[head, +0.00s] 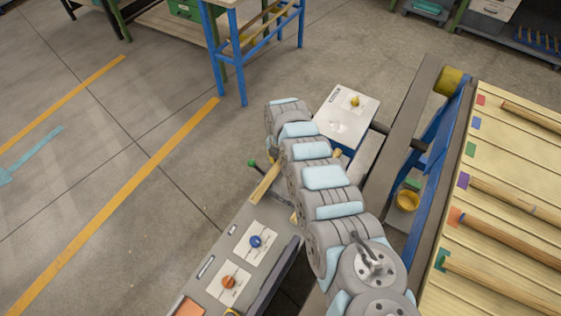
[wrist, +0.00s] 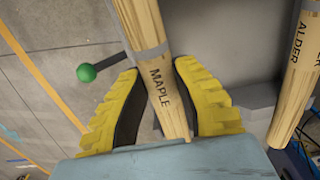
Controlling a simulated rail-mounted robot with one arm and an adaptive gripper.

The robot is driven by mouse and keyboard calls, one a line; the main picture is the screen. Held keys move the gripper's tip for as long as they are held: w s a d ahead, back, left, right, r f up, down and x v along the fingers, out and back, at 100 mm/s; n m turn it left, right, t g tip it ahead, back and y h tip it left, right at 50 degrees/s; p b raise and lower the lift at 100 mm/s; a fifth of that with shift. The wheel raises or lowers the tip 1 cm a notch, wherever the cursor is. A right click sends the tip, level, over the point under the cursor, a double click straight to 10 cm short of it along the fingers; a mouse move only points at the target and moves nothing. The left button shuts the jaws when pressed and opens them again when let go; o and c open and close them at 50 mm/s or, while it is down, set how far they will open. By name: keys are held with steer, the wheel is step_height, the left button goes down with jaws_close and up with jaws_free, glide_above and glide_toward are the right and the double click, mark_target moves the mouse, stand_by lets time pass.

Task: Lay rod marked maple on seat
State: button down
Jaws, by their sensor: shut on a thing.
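In the wrist view, a light wooden rod (wrist: 157,75) marked MAPLE runs between the yellow fingers of my gripper (wrist: 160,72), which are shut on it. A grey band crosses the rod just beyond the fingertips; I cannot tell whether it is a mark or a support. A second rod (wrist: 300,75), marked ALDER, lies to the right, apart from my fingers. In the head view my arm hides the gripper, and a rod (head: 265,184) shows left of it, its marking unreadable. I cannot tell which place is the seat.
A slatted wooden bed (head: 490,225) at right bears several rods and coloured squares along its left edge. A grey panel with a blue knob (head: 256,241) and an orange knob (head: 229,282) is below left. A green ball knob (wrist: 87,73) stands left of my fingers. A yellow cup (head: 407,200) sits near the bed.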

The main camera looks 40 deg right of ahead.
steer(key=shift+f+b, duration=0.35)
steer(key=shift+f, duration=0.1)
steer(key=c, duration=0.9)
jaws_free()
steer(key=shift+c, duration=0.2)
steer(key=shift+r+p, duration=0.5)
steer(key=shift+r, duration=0.05)
step_height(320, 180, up, 12)
steer(key=p, duration=0.1)
steer(key=shift+f, duration=0.1)
